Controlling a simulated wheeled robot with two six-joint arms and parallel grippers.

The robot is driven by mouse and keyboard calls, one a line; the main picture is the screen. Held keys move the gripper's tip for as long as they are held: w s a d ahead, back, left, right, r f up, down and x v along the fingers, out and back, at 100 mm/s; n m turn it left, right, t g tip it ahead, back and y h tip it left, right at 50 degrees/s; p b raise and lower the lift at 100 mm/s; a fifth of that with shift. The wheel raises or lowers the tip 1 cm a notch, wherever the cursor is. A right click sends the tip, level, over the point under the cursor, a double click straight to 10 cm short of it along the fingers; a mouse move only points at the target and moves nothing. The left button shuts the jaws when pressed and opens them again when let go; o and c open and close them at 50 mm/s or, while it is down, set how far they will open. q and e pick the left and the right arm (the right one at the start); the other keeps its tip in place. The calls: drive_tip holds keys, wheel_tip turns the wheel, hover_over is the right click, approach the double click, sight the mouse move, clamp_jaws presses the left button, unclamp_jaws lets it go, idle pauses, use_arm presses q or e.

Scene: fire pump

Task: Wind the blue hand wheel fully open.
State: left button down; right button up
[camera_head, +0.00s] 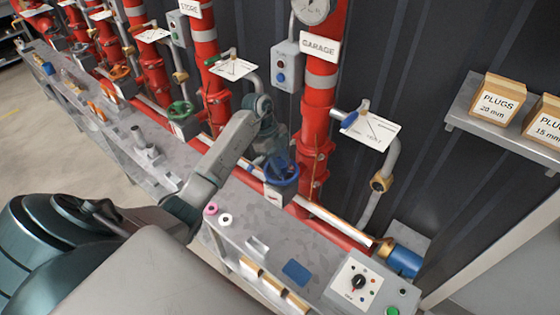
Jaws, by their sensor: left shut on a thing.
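The blue hand wheel (283,178) sits low on the valve in front of the red pipe, below the GARAGE sign. My left arm reaches in from the left, and my left gripper (281,158) comes down on the wheel from above. The gripper is shut on the wheel at its upper side. The fingers are small and dark here and partly blend with the wheel, so the exact grip on rim or spoke is unclear. My right gripper is not in view.
A grey bench (255,215) runs below the pipes, with pink and white rings, a blue pad (297,273) and a dial panel (355,284). A green hand wheel (181,110) is to the left. A shelf (505,130) holds PLUGS boxes at right.

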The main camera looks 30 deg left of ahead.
use_arm(q)
drive_tip(key=shift+r+p, duration=0.1)
drive_tip(key=shift+p, duration=0.2)
drive_tip(key=n+t+p, duration=0.1)
drive_tip(key=n+p, duration=0.2)
drive_tip(key=n, duration=0.1)
drive_tip(key=shift+s+r, duration=0.1)
drive_tip(key=shift+s, duration=0.05)
drive_tip(key=shift+f+n+t+y, duration=0.3)
drive_tip(key=shift+n+t, duration=0.2)
drive_tip(key=shift+n, duration=0.1)
drive_tip(key=n+t, duration=0.1)
drive_tip(key=n, duration=0.2)
drive_tip(key=shift+d+y, duration=0.1)
drive_tip(key=shift+y, duration=0.2)
drive_tip(key=c, duration=1.1)
unclamp_jaws()
